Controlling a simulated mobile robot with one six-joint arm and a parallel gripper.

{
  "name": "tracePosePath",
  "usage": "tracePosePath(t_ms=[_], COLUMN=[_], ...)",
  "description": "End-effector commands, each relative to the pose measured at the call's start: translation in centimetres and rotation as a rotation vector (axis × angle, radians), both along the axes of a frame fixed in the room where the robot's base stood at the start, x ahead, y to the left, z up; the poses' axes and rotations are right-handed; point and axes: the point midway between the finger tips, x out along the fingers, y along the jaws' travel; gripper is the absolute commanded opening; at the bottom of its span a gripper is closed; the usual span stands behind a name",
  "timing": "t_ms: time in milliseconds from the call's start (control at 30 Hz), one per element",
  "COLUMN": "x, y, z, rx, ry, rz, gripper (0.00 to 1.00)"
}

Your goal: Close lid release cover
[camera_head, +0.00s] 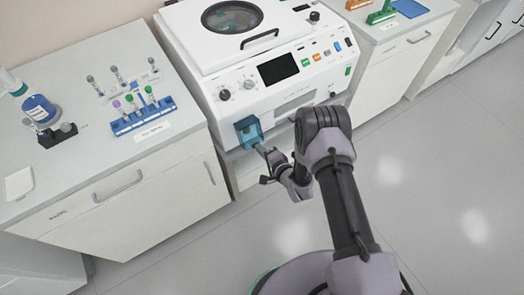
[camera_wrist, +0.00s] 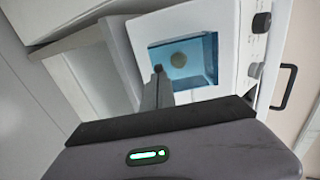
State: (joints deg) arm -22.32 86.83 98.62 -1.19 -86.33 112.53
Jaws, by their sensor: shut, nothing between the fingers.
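The lid release cover (camera_head: 249,128) is a clear blue box-like piece at the lower left of the white machine's front (camera_head: 285,75).
The machine has a round-windowed lid (camera_head: 232,17), knobs (camera_head: 225,95) and a dark screen (camera_head: 278,69). A left counter (camera_head: 60,185) holds a blue tube rack (camera_head: 143,117). Another counter (camera_head: 405,25) stands at right. The floor (camera_head: 430,190) at right is clear.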

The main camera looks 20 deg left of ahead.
Motion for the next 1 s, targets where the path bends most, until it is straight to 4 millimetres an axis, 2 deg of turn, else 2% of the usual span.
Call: tracePosePath(t_ms=[67, 233, 367, 833, 1000], x=[0.1, 1.1, 2.0, 2.3, 2.4], y=[0.1, 1.3, 2.3, 2.6, 2.7], z=[-0.5, -3.8, -4.9, -4.5, -3.4], rx=[0.0, 0.0, 0.001, 0.0, 0.002], ry=[0.0, -0.001, -0.002, -0.002, -0.004], rz=[0.0, 0.001, 0.002, -0.001, 0.001], gripper=[0.0, 0.0, 0.0, 0.0, 0.0])
